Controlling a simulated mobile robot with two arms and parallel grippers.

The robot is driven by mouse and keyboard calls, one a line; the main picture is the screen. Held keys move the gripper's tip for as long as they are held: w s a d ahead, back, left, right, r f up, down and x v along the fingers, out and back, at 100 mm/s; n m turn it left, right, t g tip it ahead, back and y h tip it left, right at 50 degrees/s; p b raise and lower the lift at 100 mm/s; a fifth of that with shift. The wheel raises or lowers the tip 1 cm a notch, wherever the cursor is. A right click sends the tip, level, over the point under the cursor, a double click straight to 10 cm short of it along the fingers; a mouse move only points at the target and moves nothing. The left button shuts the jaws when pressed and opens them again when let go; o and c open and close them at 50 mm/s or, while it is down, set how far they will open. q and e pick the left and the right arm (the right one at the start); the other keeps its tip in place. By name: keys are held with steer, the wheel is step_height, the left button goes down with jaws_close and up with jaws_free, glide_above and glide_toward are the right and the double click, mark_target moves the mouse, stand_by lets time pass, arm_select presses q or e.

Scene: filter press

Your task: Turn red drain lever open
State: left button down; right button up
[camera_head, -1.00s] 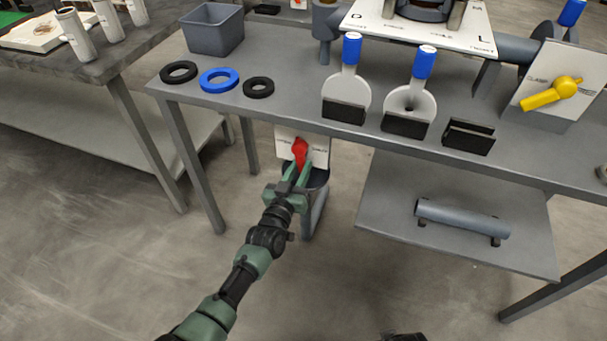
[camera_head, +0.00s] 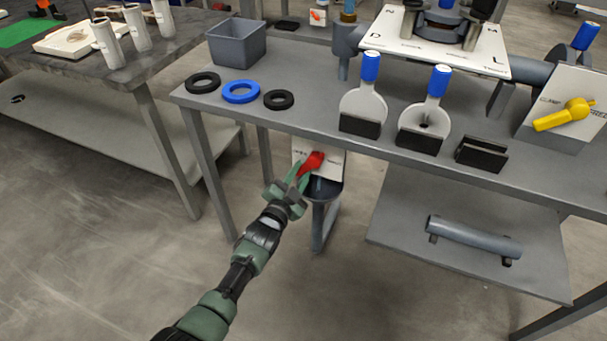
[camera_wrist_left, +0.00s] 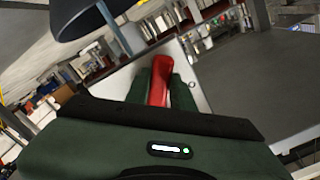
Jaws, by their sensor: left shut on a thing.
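The red drain lever (camera_head: 312,161) is on a white plate (camera_head: 331,168) below the front edge of the grey bench. In the head view the lever is tilted, its upper end to the right. My left gripper (camera_head: 298,178) is shut on the lever from below left. In the left wrist view the red lever (camera_wrist_left: 158,84) stands between the two green fingers (camera_wrist_left: 157,92), with the white plate behind it. The fingers hide part of the lever, and lettering on the plate is too small to read. My right gripper is not in view.
A dark funnel or bucket (camera_head: 323,189) on a stand is just below the plate. The grey bench (camera_head: 300,112) carries rings, blue-handled paddles and a yellow lever (camera_head: 565,116). A lower shelf (camera_head: 400,235) with a pipe is at right. Open floor lies in front.

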arm_select(q)
steer(key=shift+a+r+m, duration=0.15)
steer(key=shift+a+m, duration=0.1)
steer(key=shift+m, duration=0.35)
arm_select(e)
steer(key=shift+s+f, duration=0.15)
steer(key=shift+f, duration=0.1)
arm_select(q)
steer(key=shift+w, duration=0.1)
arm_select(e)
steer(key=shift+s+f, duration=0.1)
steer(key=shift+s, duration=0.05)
arm_select(q)
steer(key=c, duration=1.2)
jaws_free()
